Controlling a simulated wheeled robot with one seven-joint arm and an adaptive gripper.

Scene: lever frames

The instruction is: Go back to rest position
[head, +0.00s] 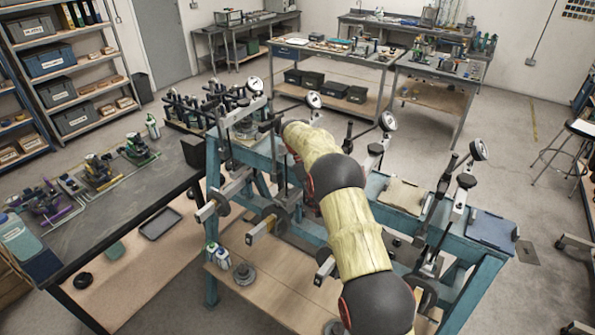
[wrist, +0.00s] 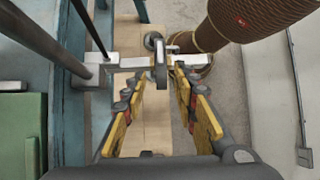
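The blue lever frame (head: 455,248) stands in the middle of the head view, with several metal levers and dark round weights on it. My arm, in a yellow sleeve, reaches across it, and my gripper is hidden behind the arm in that view. In the wrist view my gripper (wrist: 160,84) is open, its two yellow-padded fingers apart. A pale metal lever bar (wrist: 120,62) runs crosswise just past the fingertips. The gripper holds nothing that I can see.
A dark workbench (head: 120,205) with small clamps stands at the left. More benches (head: 335,52) and a shelf with grey boxes (head: 60,60) stand behind. A stool (head: 575,130) is at the right. Open floor (head: 525,180) lies right of the frame.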

